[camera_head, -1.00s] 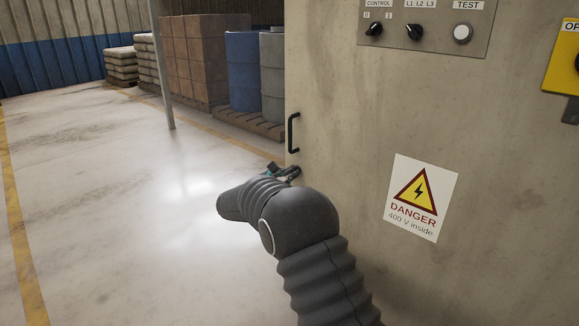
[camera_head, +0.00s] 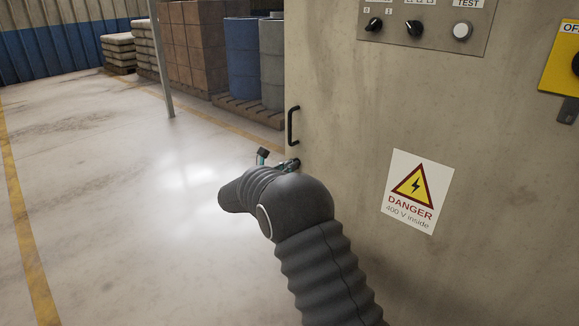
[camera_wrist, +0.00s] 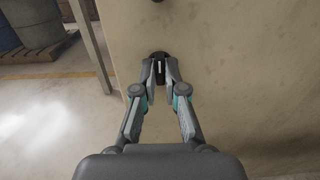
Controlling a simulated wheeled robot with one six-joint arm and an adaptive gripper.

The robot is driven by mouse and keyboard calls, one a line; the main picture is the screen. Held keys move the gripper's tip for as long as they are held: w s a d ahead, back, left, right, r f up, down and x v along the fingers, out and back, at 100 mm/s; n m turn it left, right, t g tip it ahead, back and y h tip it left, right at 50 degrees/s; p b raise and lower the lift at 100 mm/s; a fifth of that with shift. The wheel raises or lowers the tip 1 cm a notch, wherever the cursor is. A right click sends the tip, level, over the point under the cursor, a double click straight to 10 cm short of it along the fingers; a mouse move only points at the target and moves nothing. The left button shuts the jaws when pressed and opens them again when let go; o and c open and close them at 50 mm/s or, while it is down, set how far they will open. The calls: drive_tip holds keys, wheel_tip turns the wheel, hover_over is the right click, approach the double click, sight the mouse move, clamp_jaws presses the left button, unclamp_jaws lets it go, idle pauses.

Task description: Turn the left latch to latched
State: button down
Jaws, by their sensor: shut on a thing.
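The left latch (camera_wrist: 160,56) is a small dark knob on the cabinet's left edge, seen in the wrist view between and just beyond my fingertips. A pale mark shows on it. My gripper (camera_wrist: 160,78) is shut on the latch, one finger on each side. In the head view my gripper (camera_head: 288,165) reaches the cabinet edge just below the black handle (camera_head: 292,126). My arm hides most of the gripper there, and the latch itself cannot be made out.
The beige cabinet (camera_head: 345,120) fills the right side. It carries a control panel (camera_head: 437,25), a danger sign (camera_head: 417,191) and a yellow switch plate (camera_head: 562,60). Blue and grey drums (camera_head: 243,60) stand on a pallet behind. The floor at left is clear.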

drive_tip(key=shift+r, duration=0.1)
drive_tip(key=c, duration=1.2)
unclamp_jaws()
drive_tip(key=shift+c, duration=0.2)
drive_tip(key=v, duration=1.2)
drive_tip(key=shift+w+a, duration=0.1)
